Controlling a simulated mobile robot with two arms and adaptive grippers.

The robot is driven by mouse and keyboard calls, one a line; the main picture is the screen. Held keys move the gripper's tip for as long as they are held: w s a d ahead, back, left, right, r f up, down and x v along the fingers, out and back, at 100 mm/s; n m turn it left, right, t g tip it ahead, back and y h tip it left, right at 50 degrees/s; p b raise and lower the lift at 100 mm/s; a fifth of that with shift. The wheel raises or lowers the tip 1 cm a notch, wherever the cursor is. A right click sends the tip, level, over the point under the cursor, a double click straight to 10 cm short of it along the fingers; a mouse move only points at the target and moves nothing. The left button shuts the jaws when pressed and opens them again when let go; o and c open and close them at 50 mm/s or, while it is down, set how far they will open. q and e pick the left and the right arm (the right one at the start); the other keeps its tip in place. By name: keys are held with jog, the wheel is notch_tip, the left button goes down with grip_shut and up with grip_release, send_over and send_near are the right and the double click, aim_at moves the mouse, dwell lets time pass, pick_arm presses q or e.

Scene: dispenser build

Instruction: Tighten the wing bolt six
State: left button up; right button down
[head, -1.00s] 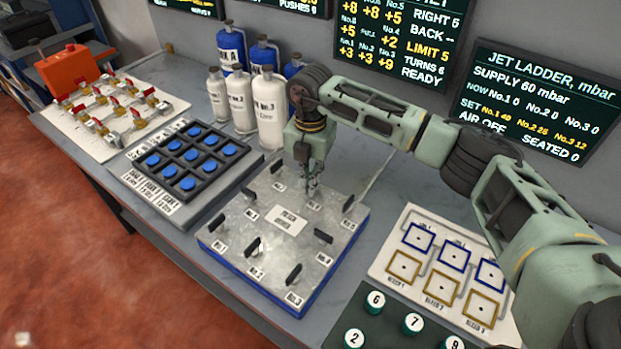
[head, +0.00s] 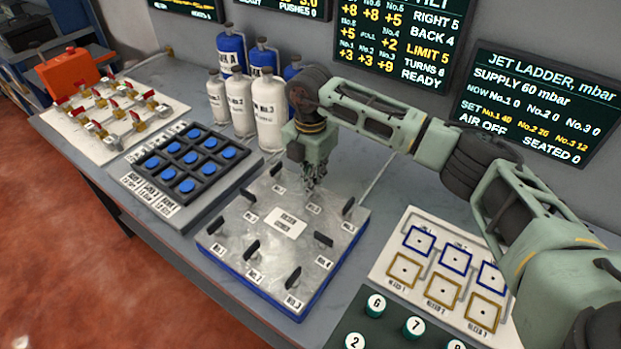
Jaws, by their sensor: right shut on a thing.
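A square metal plate (head: 228,238) on a blue base sits on the bench, with several upright black wing bolts around its edge, such as the near one (head: 295,277) and the right one (head: 323,238). A white label (head: 285,222) lies at its middle. My right gripper (head: 314,186) points down at the plate's far edge, between the bolt at the far left (head: 279,189) and the one at the far right (head: 348,206). It is shut on a wing bolt there, mostly hidden by the fingers; its number is too small to read. My left gripper is out of view.
A blue-button panel (head: 205,182) and white bottles (head: 268,112) stand left of and behind the plate. A board with blue and yellow squares (head: 398,218) and numbered green pegs (head: 413,326) lie to the right. Wall screens (head: 405,35) hang behind my right arm.

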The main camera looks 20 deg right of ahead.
jog(key=c, duration=1.9)
grip_release()
jog(key=shift+r, duration=0.15)
notch_tip(320, 180, up, 12)
